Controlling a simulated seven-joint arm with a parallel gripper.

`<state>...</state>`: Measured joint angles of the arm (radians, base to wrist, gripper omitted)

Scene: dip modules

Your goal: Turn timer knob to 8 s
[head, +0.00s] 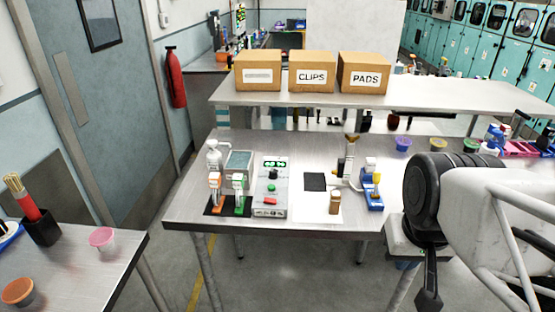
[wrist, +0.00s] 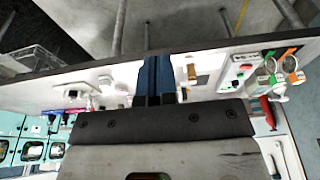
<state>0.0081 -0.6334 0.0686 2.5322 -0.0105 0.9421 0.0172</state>
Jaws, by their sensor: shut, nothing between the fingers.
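The timer is a grey box (head: 257,206) on the metal table, with a green lit display (head: 274,164) at its back. The timer knob (head: 272,174) is a small dark round shape below the display; its pointer setting is too small to read. A red button (head: 270,200) sits nearer the front. The timer box also shows, small and upside down, in the wrist view (wrist: 232,82). My gripper (head: 428,299) hangs at the right, beyond the table's front edge and well apart from the timer. In the wrist view my gripper (wrist: 160,98) has its fingers together, holding nothing.
Orange and green clamp-like tools (head: 238,192) stand on a black mat left of the timer. Right of it lie a white sheet with a black square (head: 315,182), a brown bottle (head: 335,202) and a blue device (head: 372,192). Cardboard boxes (head: 311,72) stand on the raised shelf behind.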

